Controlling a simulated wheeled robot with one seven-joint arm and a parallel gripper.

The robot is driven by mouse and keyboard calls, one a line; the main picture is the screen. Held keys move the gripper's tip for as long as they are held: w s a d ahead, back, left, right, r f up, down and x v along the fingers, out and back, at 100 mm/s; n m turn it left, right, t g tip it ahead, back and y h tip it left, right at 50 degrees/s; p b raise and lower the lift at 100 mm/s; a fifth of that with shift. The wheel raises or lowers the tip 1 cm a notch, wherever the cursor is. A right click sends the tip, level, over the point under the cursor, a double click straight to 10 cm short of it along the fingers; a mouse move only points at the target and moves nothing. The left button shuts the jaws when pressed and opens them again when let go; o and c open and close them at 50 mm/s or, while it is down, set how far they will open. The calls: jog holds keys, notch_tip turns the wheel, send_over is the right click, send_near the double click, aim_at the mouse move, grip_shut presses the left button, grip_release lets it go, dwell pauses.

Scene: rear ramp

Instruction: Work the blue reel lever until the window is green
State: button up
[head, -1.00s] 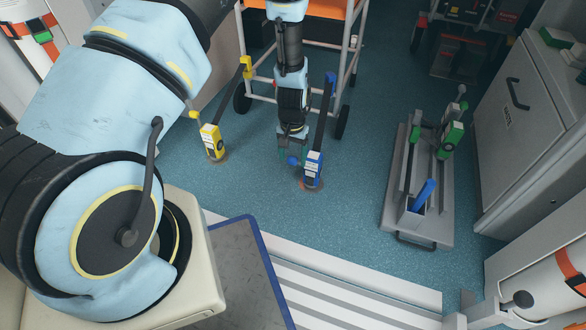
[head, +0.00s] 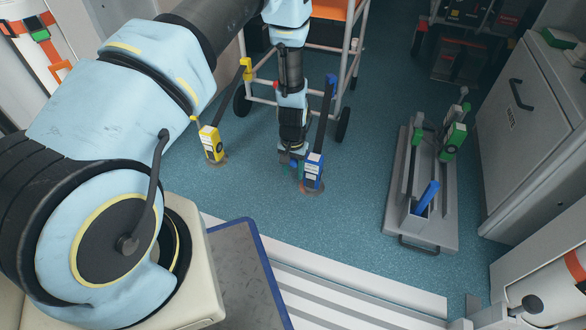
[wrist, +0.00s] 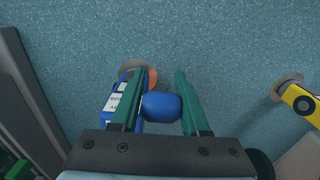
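The blue reel (head: 313,171) stands on the floor right of my gripper in the head view, its strap running up to the trolley frame. In the wrist view its body with white labels (wrist: 116,103) is left of my fingers, partly hidden by the left one. The blue lever knob (wrist: 162,107) lies between my two green fingers (wrist: 159,72), close to both; I cannot tell whether they touch it. My gripper (head: 289,160) is open, low beside the reel in the head view, its fingertips hard to make out. The window's colour is too small to tell.
A yellow reel (head: 212,145) stands to the left, also in the wrist view (wrist: 301,102). The trolley (head: 353,50) is behind. A grey plate (head: 438,229) with green reels and a blue piece is at right, by a grey cabinet (head: 530,120). The floor between is clear.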

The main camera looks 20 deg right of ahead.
grip_shut()
dwell(1.0)
